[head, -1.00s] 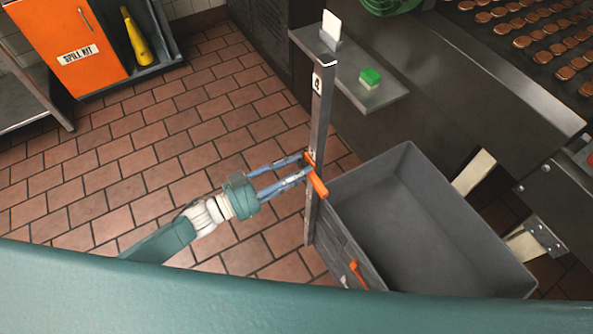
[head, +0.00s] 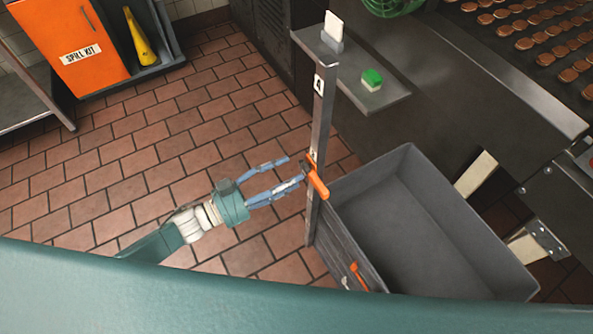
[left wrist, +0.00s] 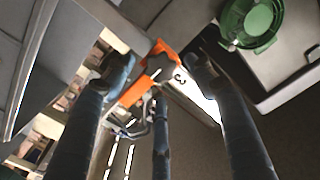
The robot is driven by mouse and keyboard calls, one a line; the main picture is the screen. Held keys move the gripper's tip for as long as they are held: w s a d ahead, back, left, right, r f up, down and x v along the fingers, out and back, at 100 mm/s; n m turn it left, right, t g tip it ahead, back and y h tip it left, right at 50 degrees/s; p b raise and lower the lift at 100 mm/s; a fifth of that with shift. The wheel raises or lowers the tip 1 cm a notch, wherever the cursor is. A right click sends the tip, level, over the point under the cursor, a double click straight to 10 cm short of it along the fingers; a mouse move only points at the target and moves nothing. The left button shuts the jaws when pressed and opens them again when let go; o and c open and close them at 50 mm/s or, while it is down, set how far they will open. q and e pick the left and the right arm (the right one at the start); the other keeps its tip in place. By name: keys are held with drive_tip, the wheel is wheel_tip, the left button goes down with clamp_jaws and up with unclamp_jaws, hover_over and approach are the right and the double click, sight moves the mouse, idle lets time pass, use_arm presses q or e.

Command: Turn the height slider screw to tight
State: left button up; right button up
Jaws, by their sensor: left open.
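An orange lever (head: 316,182), which looks like the height slider screw, sits on an upright metal post (head: 320,120) and slants down to the right. It also shows in the left wrist view (left wrist: 135,92), beyond the fingertips. My left gripper (head: 294,170) is open, with its blue fingers spread just left of the lever and post. In the left wrist view its fingers (left wrist: 160,85) stand around the lever's clamp end and hold nothing. I cannot tell whether a fingertip touches the lever. My right gripper is not in view.
A grey bin (head: 425,230) stands right of the post, with a second orange handle (head: 357,272) on its side. A conveyor (head: 530,60) with brown biscuits is at upper right. Tiled floor left is clear.

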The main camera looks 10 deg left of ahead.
use_arm(q)
drive_tip(key=v, duration=0.9)
